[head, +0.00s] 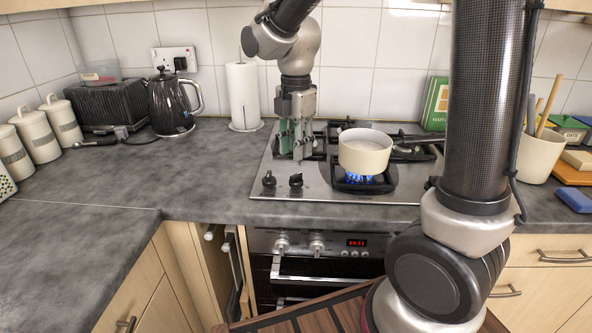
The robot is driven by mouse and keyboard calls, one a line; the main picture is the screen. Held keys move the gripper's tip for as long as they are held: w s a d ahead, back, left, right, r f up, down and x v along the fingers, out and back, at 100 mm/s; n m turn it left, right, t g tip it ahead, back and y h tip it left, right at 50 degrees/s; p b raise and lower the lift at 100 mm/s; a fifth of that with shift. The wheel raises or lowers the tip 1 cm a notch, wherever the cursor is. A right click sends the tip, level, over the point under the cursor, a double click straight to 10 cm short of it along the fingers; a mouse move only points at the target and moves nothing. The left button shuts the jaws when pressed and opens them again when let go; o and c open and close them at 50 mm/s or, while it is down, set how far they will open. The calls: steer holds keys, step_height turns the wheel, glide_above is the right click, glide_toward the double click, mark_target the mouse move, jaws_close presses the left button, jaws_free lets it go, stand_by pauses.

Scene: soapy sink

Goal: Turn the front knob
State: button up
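The hob (330,190) is a steel plate set in the grey worktop. Two black knobs stand at its front left: a left knob (269,179) and a right knob (296,180). Any further hob knobs are hidden or out of view. My gripper (295,154) points down over the left part of the hob, behind and above the knobs, apart from them. Its fingers look spread, with nothing seen between them. Below the worktop, the oven panel has silver knobs (281,243) (317,245).
A cream pot (365,151) stands on a burner with a lit blue flame (360,179), right of my gripper. A paper towel roll (243,95) and black kettle (171,103) stand to the left. The left worktop is mostly clear. My arm hides part of the right side.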

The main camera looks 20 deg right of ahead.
mark_target(296, 174)
step_height(296, 174, down, 7)
stand_by(0.3)
